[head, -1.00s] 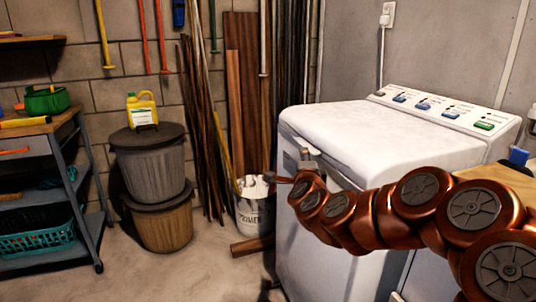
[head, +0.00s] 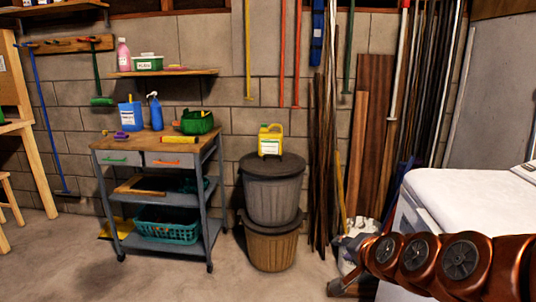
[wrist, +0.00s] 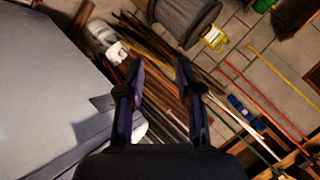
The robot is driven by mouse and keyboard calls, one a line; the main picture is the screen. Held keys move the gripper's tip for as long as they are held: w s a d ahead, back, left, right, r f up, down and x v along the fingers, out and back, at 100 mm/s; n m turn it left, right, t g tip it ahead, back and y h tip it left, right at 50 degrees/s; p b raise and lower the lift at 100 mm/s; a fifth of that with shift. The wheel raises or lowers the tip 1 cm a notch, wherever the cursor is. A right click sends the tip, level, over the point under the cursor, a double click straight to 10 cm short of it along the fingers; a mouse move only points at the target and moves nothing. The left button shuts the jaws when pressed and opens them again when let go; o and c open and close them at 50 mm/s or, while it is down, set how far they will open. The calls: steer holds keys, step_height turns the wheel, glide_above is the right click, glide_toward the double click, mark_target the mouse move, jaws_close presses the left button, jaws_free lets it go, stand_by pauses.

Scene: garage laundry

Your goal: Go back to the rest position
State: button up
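My copper-coloured arm reaches in from the lower right of the head view, in front of the washing machine (head: 480,200). In the wrist view my gripper (wrist: 160,75) has its two dark fingers spread apart, with nothing between them. The washing machine's grey-white surface (wrist: 50,80) fills the left of the wrist view, beside the fingers. Beyond the fingertips are wooden planks and a grey bin (wrist: 185,18). In the head view the gripper's fingers cannot be made out clearly at the end of the arm.
A grey bin (head: 272,185) bearing a yellow jug (head: 270,140) stands on a brown bin (head: 270,245). Planks (head: 372,130) lean on the wall near a white bucket (head: 362,232). A tool cart (head: 100,212) stands left. The floor in front (head: 180,280) is clear.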

steer(key=s+a+r+n+g+p, duration=0.1)
steer(key=s+a+n+g+p, duration=0.2)
steer(key=s, duration=0.4)
steer(key=s+a+r+n+g+p, duration=0.1)
steer(key=s+r+n+g+p, duration=0.15)
steer(key=s+p, duration=0.35)
steer(key=s+d+r+n+g+h+p, duration=0.1)
steer(key=s+d+r+g+p, duration=0.1)
steer(key=s, duration=0.8)
steer(key=s+d+r+n+g+h+p, duration=0.1)
steer(key=s+d+r+n+g+p, duration=0.1)
steer(key=s, duration=0.8)
steer(key=r+g+p, duration=0.1)
steer(key=g+p, duration=0.1)
steer(key=g, duration=0.1)
steer(key=shift+s+r+p, duration=0.3)
steer(key=shift+p, duration=0.05)
steer(key=shift+d, duration=0.15)
